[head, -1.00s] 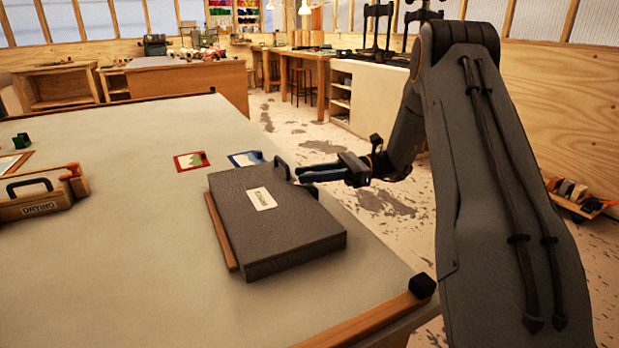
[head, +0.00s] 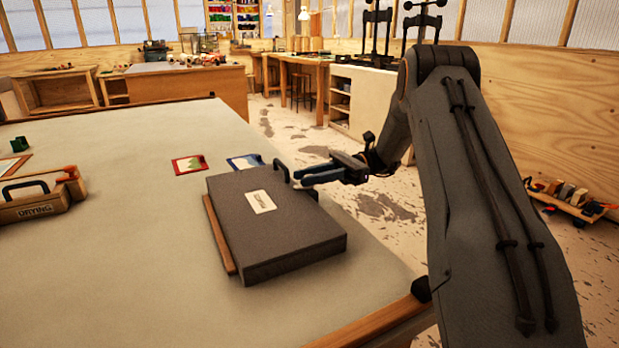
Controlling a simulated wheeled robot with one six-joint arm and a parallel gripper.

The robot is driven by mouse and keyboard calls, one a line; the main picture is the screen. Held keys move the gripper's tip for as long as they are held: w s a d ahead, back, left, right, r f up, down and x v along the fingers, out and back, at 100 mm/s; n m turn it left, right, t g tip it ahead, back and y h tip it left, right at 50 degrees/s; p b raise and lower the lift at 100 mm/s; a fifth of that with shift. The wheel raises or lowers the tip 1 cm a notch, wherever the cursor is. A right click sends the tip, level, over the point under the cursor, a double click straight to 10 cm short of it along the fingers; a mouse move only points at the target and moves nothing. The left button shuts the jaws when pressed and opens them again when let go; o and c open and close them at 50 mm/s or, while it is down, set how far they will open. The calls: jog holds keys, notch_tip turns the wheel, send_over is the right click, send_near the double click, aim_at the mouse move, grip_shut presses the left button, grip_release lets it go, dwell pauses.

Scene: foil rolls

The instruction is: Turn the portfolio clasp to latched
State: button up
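The portfolio (head: 292,240) is a dark grey flat case with a pale label (head: 260,201) on top. It lies on the large grey table. A dark loop handle (head: 281,169) stands at its far right edge. My gripper (head: 301,178) reaches in from the right, with its bluish fingers at that edge, just beside the handle. The clasp is not clearly visible; the fingers and the portfolio's edge may hide it. I cannot tell whether the fingers are open, shut or touching anything.
A brown strip (head: 220,236) lies along the portfolio's left side. A red-framed picture (head: 189,164) and a blue one (head: 245,161) lie behind it. The table's near left is clear.

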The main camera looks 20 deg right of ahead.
jog(key=o, duration=0.3)
jog(key=shift+r, duration=0.1)
notch_tip(320, 180, up, 8)
jog(key=shift+r+p, duration=0.2)
jog(key=shift+p, duration=0.5)
jog(key=shift+r+p, duration=0.75)
jog(key=shift+p, duration=0.25)
